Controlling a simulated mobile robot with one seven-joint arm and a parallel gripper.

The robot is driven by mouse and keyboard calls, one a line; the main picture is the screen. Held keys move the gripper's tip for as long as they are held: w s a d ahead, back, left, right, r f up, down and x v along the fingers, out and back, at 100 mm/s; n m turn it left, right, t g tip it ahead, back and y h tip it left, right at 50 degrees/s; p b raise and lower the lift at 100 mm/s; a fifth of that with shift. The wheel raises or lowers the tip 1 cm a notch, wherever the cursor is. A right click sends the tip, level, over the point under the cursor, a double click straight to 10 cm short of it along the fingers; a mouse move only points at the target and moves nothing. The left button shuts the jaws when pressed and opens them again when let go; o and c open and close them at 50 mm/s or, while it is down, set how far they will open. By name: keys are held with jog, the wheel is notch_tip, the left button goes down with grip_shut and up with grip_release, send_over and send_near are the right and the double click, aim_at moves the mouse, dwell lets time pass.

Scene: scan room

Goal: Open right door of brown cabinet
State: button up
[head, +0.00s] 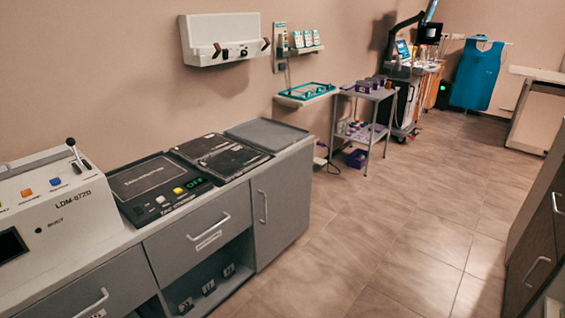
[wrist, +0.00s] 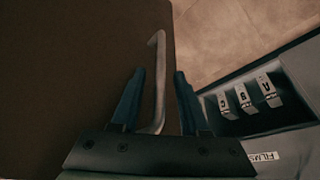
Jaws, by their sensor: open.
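The brown cabinet (head: 535,240) is cut off at the right edge of the head view. Two metal handles show on its front, a near one (head: 538,270) and a farther one (head: 557,203). In the wrist view, a dark brown panel (wrist: 70,70) fills the left side, with a pale bar handle (wrist: 160,60) near its right edge. My gripper (wrist: 159,74) is open, its blue fingers on either side of the handle. I cannot tell whether a finger touches it. My gripper is not in the head view. How far the door stands from its frame is not clear.
A grey counter cabinet (head: 285,200) runs along the left wall. Its open shelf with lettered items (wrist: 245,95) shows at the right in the wrist view. Tiled floor (head: 390,240) lies clear between the cabinets. A small cart (head: 365,125) stands farther back.

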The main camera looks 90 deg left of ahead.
jog(key=shift+r, duration=0.1)
jog(key=p+v, duration=0.3)
jog(key=v, duration=0.9)
jog(key=shift+d+r+p, duration=0.2)
jog(key=shift+r+p, duration=0.15)
jog(key=shift+s, duration=0.1)
